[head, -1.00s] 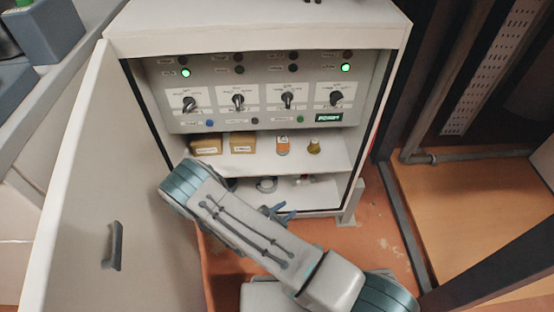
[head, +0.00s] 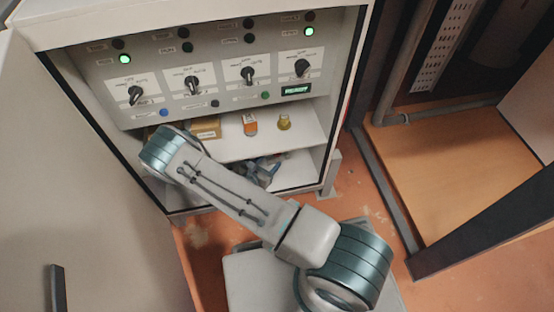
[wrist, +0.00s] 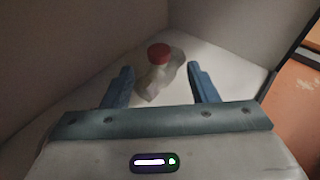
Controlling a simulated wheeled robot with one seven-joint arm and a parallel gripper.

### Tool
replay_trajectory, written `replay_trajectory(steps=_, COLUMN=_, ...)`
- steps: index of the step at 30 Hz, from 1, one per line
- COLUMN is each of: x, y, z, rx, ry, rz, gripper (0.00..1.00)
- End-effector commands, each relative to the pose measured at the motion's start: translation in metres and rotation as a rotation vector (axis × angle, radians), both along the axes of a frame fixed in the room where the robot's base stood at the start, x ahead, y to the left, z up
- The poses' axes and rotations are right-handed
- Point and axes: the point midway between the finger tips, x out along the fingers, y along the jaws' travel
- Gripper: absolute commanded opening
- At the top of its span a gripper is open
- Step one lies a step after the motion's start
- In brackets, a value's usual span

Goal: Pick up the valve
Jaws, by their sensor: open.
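A pale object with a round red top, which looks like the valve (wrist: 158,66), stands on the lower shelf (wrist: 225,78) of the cabinet in the wrist view. My gripper (wrist: 161,74) is open, with one blue finger on each side of its near part. No contact with the fingers shows. In the head view my gripper (head: 262,172) reaches into the lower compartment, and I cannot make out the valve there.
The upper shelf (head: 305,135) holds a tan box (head: 207,128), an orange-and-white item (head: 250,124) and a yellowish item (head: 284,122). A control panel (head: 205,75) is above. The open cabinet door (head: 70,170) stands at the left. Shelf walls are close around my gripper.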

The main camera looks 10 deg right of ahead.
Motion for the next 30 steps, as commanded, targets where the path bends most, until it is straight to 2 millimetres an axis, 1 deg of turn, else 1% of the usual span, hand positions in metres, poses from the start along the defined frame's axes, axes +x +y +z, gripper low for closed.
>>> replay_trajectory(steps=5, x=0.011, y=-0.012, z=-0.007, rx=-0.001, ry=-0.002, rz=-0.003, gripper=0.53)
replay_trajectory(steps=12, x=0.033, y=-0.033, z=-0.014, rx=0.0, ry=-0.001, rz=-0.004, gripper=0.53)
replay_trajectory(steps=19, x=0.035, y=-0.034, z=-0.012, rx=0.0, ry=0.0, rz=-0.002, gripper=0.53)
replay_trajectory(steps=20, x=0.035, y=-0.034, z=-0.012, rx=0.0, ry=0.0, rz=-0.002, gripper=0.5)
replay_trajectory(steps=21, x=0.035, y=-0.034, z=-0.012, rx=0.0, ry=0.0, rz=-0.002, gripper=0.39)
replay_trajectory(steps=23, x=0.035, y=-0.034, z=-0.012, rx=0.0, ry=0.0, rz=-0.002, gripper=0.23)
replay_trajectory(steps=24, x=0.035, y=-0.034, z=-0.012, rx=0.0, ry=0.0, rz=-0.002, gripper=0.11)
replay_trajectory(steps=25, x=0.035, y=-0.034, z=-0.012, rx=0.0, ry=0.0, rz=-0.002, gripper=0.03)
replay_trajectory(steps=26, x=0.035, y=-0.034, z=-0.012, rx=0.0, ry=0.0, rz=-0.002, gripper=0.0)
replay_trajectory(steps=30, x=0.036, y=-0.034, z=-0.012, rx=-0.001, ry=-0.002, rz=-0.002, gripper=0.0)
